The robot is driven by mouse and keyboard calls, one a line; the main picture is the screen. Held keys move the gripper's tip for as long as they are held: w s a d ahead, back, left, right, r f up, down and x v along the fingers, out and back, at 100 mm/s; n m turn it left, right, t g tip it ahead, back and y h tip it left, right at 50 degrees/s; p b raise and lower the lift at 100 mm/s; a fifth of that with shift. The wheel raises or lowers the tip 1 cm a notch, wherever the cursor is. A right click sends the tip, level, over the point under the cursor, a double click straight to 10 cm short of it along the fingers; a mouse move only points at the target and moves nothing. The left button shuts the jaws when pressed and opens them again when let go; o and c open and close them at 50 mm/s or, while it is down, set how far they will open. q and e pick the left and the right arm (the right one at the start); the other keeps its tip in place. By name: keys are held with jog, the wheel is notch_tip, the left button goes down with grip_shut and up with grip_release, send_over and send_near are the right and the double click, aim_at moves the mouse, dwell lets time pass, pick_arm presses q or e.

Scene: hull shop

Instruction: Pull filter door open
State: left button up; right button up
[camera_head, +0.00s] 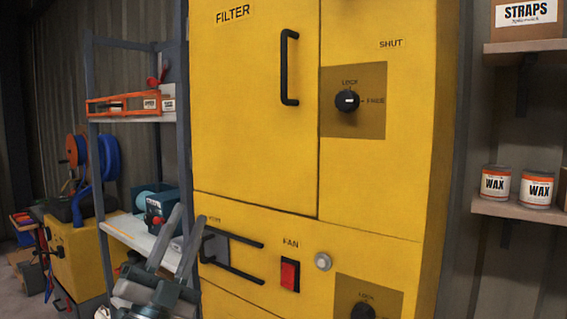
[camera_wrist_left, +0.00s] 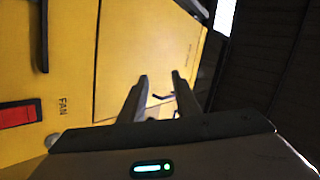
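The yellow filter door (camera_head: 250,130) is flush with the cabinet in the head view, with no gap seen at its edges. Its upright black handle (camera_head: 290,68) is near the right edge. Beside the door is a black lock knob (camera_head: 347,101) with a white mark, between LOCK and FREE labels. My left gripper (camera_head: 187,222) is low, left of the door and well away from the handle. In the left wrist view its fingers (camera_wrist_left: 160,82) are apart and empty, with the door (camera_wrist_left: 125,60) beyond them. My right gripper is not in view.
Below the door are black handle bars (camera_head: 235,268), a red fan switch (camera_head: 290,275) and another knob (camera_head: 363,312). A shelf rack (camera_head: 125,120) with tools stands left, near my left gripper. Wax cans (camera_head: 537,189) and a straps box (camera_head: 527,18) are on shelves at right.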

pick_arm(q)
jog(key=s+d+r+m+g+h, duration=0.4)
jog(key=d+r+m+g+h, duration=0.5)
jog(key=m, duration=0.7)
jog(key=s+d+r+m+g+h, duration=0.4)
jog(key=r+m+g, duration=0.85)
jog(key=m, duration=0.35)
jog(key=w+a+r+n+t+y, duration=0.2)
jog(key=a+r+t+y, duration=0.5)
jog(key=a+r+y, duration=0.1)
jog(key=shift+r+t+y, duration=0.35)
jog(key=shift+r+y, duration=0.05)
jog(key=shift+r, duration=0.4)
jog(key=shift+w, duration=0.1)
